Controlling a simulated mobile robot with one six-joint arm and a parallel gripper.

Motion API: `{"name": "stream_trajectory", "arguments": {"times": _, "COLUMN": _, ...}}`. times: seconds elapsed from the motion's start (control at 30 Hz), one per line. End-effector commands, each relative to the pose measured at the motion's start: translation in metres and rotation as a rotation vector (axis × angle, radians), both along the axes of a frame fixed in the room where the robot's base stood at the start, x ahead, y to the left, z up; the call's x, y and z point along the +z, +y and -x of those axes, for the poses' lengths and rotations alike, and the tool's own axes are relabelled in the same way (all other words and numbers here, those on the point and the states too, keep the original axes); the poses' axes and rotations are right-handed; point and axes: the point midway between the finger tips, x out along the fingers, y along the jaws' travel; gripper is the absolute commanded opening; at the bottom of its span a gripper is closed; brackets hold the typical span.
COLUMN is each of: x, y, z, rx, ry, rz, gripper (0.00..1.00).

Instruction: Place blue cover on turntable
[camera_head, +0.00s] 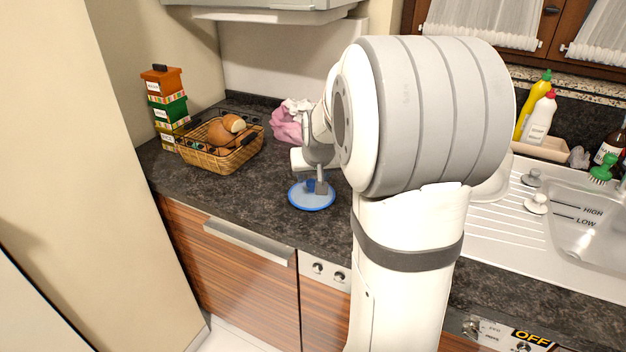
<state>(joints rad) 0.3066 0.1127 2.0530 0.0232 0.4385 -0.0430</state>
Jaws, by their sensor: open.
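The blue cover (305,201) is a round, light blue disc with a darker blue rim and a small dark blue knob. It lies on the dark countertop in the middle of the view. My gripper (316,186) is directly over the cover, pointing down, with its fingers at the knob. The gripper is open; I cannot tell whether a finger touches the knob. My white and grey arm fills the centre right and hides the counter behind it. I cannot make out a turntable in this view.
A wicker basket (213,158) with bread stands left on the counter, beside stacked coloured boxes (167,105). A pink cloth (287,124) lies behind my gripper. A sink (590,235) with bottles behind it is at right. Counter in front of the basket is clear.

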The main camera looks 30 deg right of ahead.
Motion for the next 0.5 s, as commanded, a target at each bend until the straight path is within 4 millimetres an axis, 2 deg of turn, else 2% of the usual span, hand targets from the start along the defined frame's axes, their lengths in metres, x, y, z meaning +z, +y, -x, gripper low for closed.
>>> {"name": "stream_trajectory", "arguments": {"times": 0.03, "x": 0.011, "y": 0.001, "z": 0.006, "rx": 0.0, "ry": -0.005, "rz": 0.001, "gripper": 0.47}}
{"name": "stream_trajectory", "arguments": {"times": 0.2, "x": 0.043, "y": 0.007, "z": 0.024, "rx": -0.001, "ry": -0.005, "rz": 0.001, "gripper": 0.47}}
{"name": "stream_trajectory", "arguments": {"times": 0.4, "x": 0.066, "y": 0.011, "z": 0.038, "rx": -0.001, "ry": -0.002, "rz": 0.001, "gripper": 0.47}}
{"name": "stream_trajectory", "arguments": {"times": 0.5, "x": 0.07, "y": 0.016, "z": 0.044, "rx": 0.005, "ry": 0.004, "rz": -0.002, "gripper": 0.47}}
